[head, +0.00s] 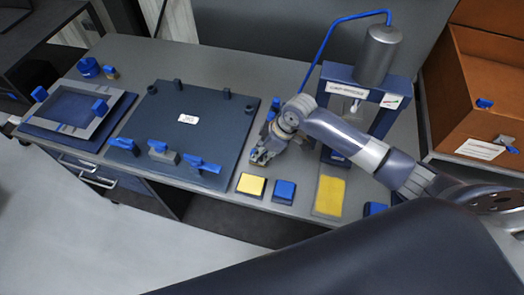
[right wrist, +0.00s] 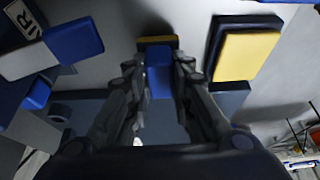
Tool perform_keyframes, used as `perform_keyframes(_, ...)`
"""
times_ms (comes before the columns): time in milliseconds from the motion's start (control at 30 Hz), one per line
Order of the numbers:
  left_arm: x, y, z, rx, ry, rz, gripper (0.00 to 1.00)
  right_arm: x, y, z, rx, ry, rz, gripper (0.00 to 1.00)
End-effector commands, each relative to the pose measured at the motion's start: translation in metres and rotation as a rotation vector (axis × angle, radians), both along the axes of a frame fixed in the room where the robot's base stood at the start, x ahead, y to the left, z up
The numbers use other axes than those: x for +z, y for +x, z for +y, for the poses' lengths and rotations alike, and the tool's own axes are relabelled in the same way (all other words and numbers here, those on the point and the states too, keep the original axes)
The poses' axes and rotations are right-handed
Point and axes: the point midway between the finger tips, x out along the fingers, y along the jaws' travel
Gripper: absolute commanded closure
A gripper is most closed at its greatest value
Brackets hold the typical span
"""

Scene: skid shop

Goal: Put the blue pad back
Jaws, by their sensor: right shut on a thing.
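My right gripper (head: 262,157) is low over the workbench, just right of the dark fixture plate (head: 215,118). In the right wrist view its fingers (right wrist: 158,88) are closed around a small blue block (right wrist: 158,72), which the hand hides in the head view. A thin yellow strip (right wrist: 157,42) shows past the block's far end; I cannot tell whether it belongs to it. A blue pad (head: 284,191) lies on the bench near the front edge, apart from the gripper. A yellow pad (head: 251,185) sits left of it and also shows in the right wrist view (right wrist: 247,55). My left gripper is not in view.
A larger yellow pad (head: 329,196) lies to the right, before the press (head: 376,60). Another blue piece (head: 375,208) is partly hidden by my arm. Blue-handled clamps (head: 158,147) line the plate's front edge. A framed fixture (head: 75,108) stands left, brown bins (head: 488,90) right.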

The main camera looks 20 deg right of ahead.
Motion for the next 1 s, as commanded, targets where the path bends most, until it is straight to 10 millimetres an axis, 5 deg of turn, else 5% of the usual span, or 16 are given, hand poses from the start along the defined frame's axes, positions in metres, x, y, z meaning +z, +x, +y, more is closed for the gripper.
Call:
perform_keyframes(400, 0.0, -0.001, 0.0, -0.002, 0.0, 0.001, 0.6, -0.009, 0.001, 0.0, -0.001, 0.0, -0.002, 1.0)
perform_keyframes(433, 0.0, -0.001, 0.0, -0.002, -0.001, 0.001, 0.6, -0.008, 0.001, 0.0, 0.0, 0.0, -0.002, 0.72)
perform_keyframes(500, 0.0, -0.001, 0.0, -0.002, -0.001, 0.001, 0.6, -0.008, 0.0, 0.0, 0.0, 0.0, -0.001, 0.59)
perform_keyframes(1000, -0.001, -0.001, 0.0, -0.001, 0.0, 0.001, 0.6, 0.006, -0.001, -0.005, 0.0, 0.0, -0.004, 0.59)
